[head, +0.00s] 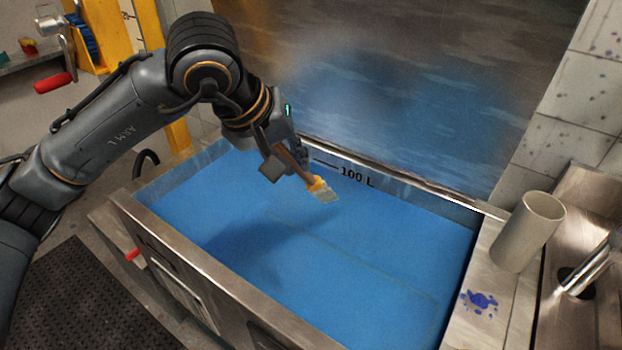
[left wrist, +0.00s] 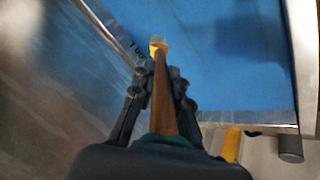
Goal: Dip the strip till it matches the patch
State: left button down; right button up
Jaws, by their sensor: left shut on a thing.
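My left gripper (head: 284,162) is shut on a wooden-handled tool (head: 292,160) over the blue bath. An orange-yellow clip (head: 318,184) is at the tool's end, with a short pale strip (head: 328,196) beyond it. The strip looks whitish, unlike the blue liquid (head: 300,255). I cannot tell whether its tip touches the liquid. In the left wrist view the handle (left wrist: 162,105) runs forward between the fingers to the yellow clip (left wrist: 158,46). A blue splotch (head: 480,300) marks the right ledge; I cannot tell if it is the patch. My right gripper is not in view.
The steel vat's rim (head: 165,232) surrounds the bath, with a "100 L" mark (head: 356,178) on its back wall. A pale cylinder (head: 528,232) stands on the right ledge. A metal panel (head: 420,90) rises behind. A dark mat (head: 75,305) lies at lower left.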

pick_arm(q)
jog(key=shift+r, duration=0.1)
jog(key=shift+r+p, duration=1.25)
jog(key=shift+r, duration=1.15)
